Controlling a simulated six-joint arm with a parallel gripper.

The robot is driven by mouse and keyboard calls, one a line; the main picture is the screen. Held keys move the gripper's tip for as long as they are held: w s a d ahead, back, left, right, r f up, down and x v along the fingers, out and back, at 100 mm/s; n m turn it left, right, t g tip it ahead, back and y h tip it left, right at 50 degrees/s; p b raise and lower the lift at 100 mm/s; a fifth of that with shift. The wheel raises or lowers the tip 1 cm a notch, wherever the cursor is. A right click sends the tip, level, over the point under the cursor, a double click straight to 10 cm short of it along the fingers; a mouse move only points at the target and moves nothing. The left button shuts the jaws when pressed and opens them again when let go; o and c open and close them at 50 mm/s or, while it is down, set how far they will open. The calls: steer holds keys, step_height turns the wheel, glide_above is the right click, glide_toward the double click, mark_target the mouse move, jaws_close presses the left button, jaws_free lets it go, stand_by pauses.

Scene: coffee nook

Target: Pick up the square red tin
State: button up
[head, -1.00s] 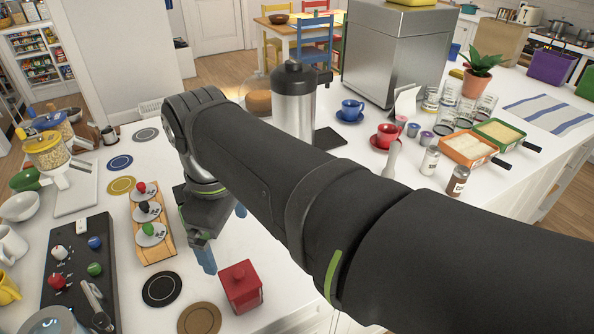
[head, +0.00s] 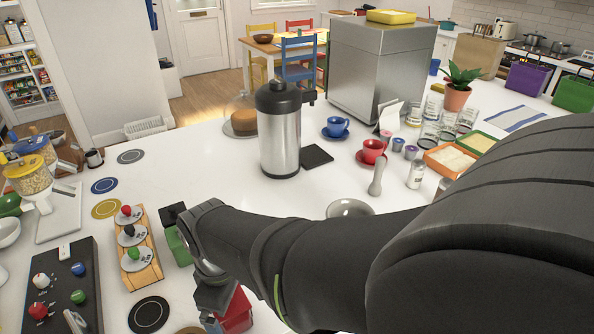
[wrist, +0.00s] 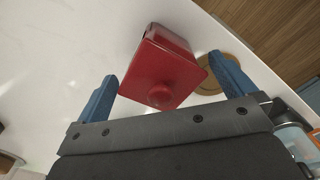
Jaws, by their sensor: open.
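The square red tin (wrist: 160,68) has a lid with a round red knob and stands on the white counter. In the wrist view it lies between and just beyond the blue fingertips of my gripper (wrist: 160,78). The fingers are apart and hold nothing. In the head view the tin (head: 237,312) is partly hidden behind my wrist at the bottom of the picture. My gripper is mostly hidden there too, with only a bit of blue finger showing. I cannot tell the exact height of the fingers over the tin.
A brown round coaster (wrist: 218,72) lies beside the tin. A black coaster (head: 149,314) and a wooden rack (head: 133,250) with several small knobbed lids are to the left. A green tin (head: 177,246) stands behind my wrist. A steel flask (head: 280,140) stands farther back.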

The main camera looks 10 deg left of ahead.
steer(key=c, duration=0.9)
